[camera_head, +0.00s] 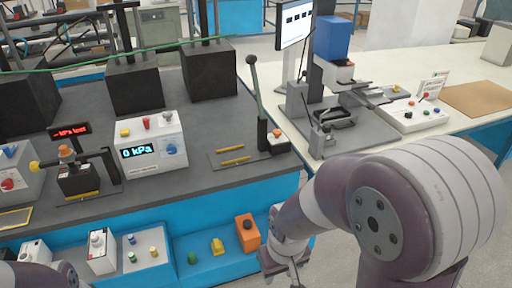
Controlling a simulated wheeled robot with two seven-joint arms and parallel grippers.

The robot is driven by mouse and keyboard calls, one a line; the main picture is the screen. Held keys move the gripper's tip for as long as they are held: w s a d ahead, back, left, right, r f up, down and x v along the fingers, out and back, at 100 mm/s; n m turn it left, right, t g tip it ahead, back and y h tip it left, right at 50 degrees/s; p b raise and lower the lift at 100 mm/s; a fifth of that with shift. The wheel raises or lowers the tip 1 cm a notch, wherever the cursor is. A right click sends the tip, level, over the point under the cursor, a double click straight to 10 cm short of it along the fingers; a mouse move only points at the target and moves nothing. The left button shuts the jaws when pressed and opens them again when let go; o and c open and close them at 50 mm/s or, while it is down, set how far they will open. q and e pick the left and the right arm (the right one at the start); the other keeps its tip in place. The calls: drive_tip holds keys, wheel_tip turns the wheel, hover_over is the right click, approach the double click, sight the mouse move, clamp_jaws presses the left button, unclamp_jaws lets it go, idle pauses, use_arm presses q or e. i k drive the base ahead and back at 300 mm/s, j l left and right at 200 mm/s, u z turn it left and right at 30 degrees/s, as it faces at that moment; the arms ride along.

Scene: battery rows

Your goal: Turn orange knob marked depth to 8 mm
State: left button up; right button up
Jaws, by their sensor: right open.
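A small orange knob (276,132) sits on the base of the black lever press (262,125) at the right end of the dark bench. Another orange knob (65,152) tops the black fixture at left, and a small orange-red knob (411,104) is on the white panel at right. No depth marking or scale is readable, so I cannot tell which is marked depth. My right gripper (284,265) is low at the bottom centre, below the bench edge and apart from these knobs; it is open, with its fingertips barely visible. Only a piece of my left arm shows at bottom left.
A white gauge box (150,145) reading 0 kPa stands on the dark bench (215,185). Black blocks (133,88) line its back. A blue lower shelf (205,262) holds small coloured parts and an orange box (247,232). A pale table (455,55) holds a monitor (293,25).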

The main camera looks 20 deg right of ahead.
sight(277, 133)
drive_tip(key=i+l, duration=0.15)
drive_tip(key=l, duration=0.25)
drive_tip(key=i+l, duration=0.15)
drive_tip(key=l, duration=0.25)
drive_tip(key=i+l, duration=0.1)
drive_tip(key=l, duration=0.3)
drive_tip(key=i+l, duration=0.15)
drive_tip(key=l, duration=0.2)
drive_tip(key=i+l, duration=0.15)
drive_tip(key=l, duration=0.25)
drive_tip(key=i+l, duration=0.15)
drive_tip(key=l, duration=0.25)
drive_tip(key=i+l, duration=0.1)
drive_tip(key=l, duration=0.3)
drive_tip(key=i+l, duration=0.15)
drive_tip(key=l, duration=0.25)
drive_tip(key=u, duration=0.05)
